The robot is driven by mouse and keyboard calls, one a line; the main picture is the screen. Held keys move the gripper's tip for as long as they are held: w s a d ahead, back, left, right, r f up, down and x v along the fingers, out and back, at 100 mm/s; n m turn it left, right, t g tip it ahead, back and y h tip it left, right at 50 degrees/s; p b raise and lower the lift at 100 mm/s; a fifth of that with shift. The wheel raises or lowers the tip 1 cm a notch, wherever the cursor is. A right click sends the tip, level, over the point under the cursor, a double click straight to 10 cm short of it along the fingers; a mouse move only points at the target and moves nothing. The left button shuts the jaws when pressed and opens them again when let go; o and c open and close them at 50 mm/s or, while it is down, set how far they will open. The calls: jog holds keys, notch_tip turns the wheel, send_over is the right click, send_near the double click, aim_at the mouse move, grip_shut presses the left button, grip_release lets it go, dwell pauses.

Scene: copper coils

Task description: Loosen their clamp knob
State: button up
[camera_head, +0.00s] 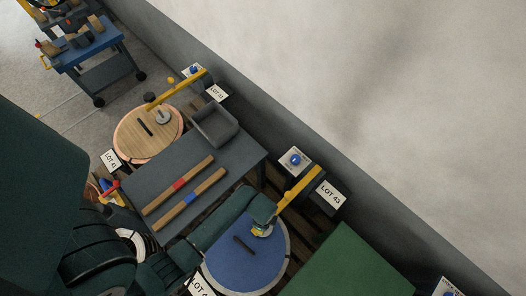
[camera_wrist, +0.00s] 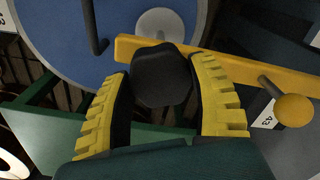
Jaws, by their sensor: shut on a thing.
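The black clamp knob (camera_wrist: 162,76) sits on a yellow clamp bar (camera_wrist: 225,68) above a blue coil face, seen in the wrist view. The yellow padded fingers of my gripper (camera_wrist: 165,95) are shut on the knob, one on each side. In the head view my gripper (camera_head: 262,222) is over the inner end of the yellow bar (camera_head: 298,187) at the blue disc (camera_head: 235,268) by the LOT 43 sign (camera_head: 330,194). The knob is hidden there by my gripper. A grey round pad (camera_wrist: 160,24) shows behind the bar.
A yellow ball-ended lever (camera_wrist: 293,109) stands right of the fingers. A second coil (camera_head: 135,140) with a wooden face has its own yellow bar and black knob. A grey table (camera_head: 205,165) with two wooden bars lies between. A green surface (camera_head: 350,265) is at lower right.

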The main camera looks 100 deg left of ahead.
jog(key=n+p, duration=0.3)
jog(key=n, duration=0.3)
jog(key=shift+r, duration=0.15)
jog(key=n+p, duration=0.2)
jog(key=n, duration=0.4)
jog(key=shift+n+p, duration=0.35)
jog(key=shift+n, duration=0.05)
jog(key=n+p, duration=0.1)
jog(key=n, duration=0.5)
jog(key=n+p, duration=0.1)
jog(key=n, duration=0.5)
jog(key=shift+n, duration=0.4)
jog(key=o, duration=1.2)
